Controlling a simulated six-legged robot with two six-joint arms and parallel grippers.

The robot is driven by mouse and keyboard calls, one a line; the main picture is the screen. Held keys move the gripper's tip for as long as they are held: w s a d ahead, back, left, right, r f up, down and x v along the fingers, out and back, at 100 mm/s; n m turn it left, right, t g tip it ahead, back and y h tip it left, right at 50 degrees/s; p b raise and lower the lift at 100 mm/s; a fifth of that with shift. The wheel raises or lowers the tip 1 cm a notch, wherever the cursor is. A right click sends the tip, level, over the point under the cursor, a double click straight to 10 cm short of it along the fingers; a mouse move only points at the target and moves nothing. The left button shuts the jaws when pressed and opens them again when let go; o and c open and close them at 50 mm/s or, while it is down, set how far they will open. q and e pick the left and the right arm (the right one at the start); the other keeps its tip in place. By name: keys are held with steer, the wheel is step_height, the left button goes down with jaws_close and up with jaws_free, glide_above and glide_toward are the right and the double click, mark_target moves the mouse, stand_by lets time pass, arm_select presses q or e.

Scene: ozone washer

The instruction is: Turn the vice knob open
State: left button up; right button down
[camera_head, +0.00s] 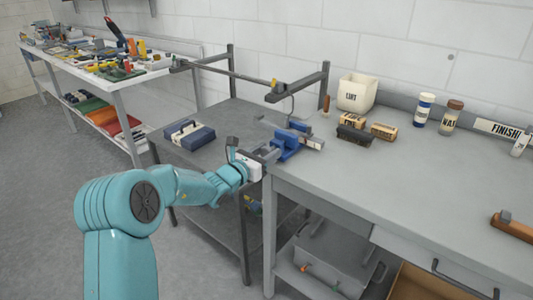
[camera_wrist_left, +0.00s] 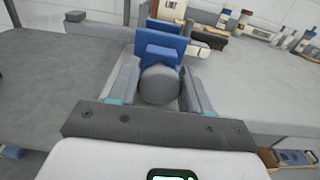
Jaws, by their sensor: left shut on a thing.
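The blue vice (camera_head: 290,143) sits at the left corner of the grey workbench. It also shows in the left wrist view (camera_wrist_left: 158,50), straight ahead of the gripper. The grey round vice knob (camera_wrist_left: 160,85) is at the near end of the vice, between my left fingers. My left gripper (camera_head: 268,155) reaches in from the left at bench height and is shut on the knob; in the left wrist view its fingers (camera_wrist_left: 160,88) lie on either side of it. In the head view the knob is hidden by the gripper. My right gripper is not in view.
A white bin (camera_head: 356,93), brushes (camera_head: 383,131) and bottles (camera_head: 423,110) stand along the back of the workbench (camera_head: 400,190). A lower table at left holds a blue toolbox (camera_head: 189,135). The bench's middle is clear.

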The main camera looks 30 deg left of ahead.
arm_select(q)
steer(key=o, duration=0.9)
steer(key=shift+s, duration=0.1)
steer(key=s, duration=0.5)
steer(key=s+a+b, duration=0.1)
steer(key=s, duration=1)
steer(key=shift+a, duration=0.15)
